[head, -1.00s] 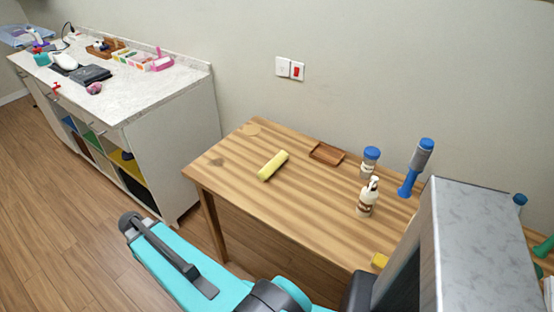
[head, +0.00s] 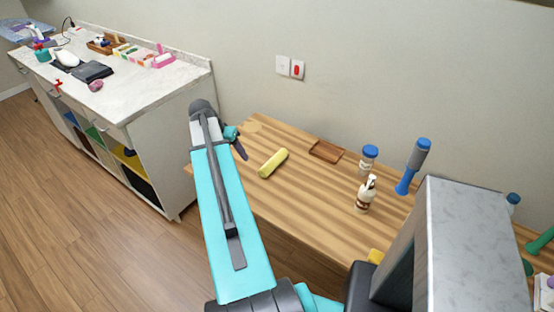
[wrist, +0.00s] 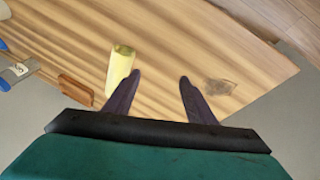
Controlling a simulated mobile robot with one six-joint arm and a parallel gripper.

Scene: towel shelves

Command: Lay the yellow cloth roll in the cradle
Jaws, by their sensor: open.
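The yellow cloth roll (head: 273,163) lies on the wooden table, left of its middle in the head view. It also shows in the wrist view (wrist: 120,68), just beyond and left of my left fingertip. The cradle, a shallow brown wooden tray (head: 326,151), sits on the table to the right of the roll and looks empty. In the wrist view a brown wooden piece (wrist: 76,90), likely the cradle, shows at the left. My gripper (wrist: 159,78) is open with nothing between its fingers, above the table's left part. In the head view my arm partly hides the gripper.
A blue-capped jar (head: 368,158), a pump bottle (head: 365,194) and a blue dumbbell-shaped object (head: 413,167) stand at the table's right. A white counter (head: 110,90) with several items stands left. The wall is behind.

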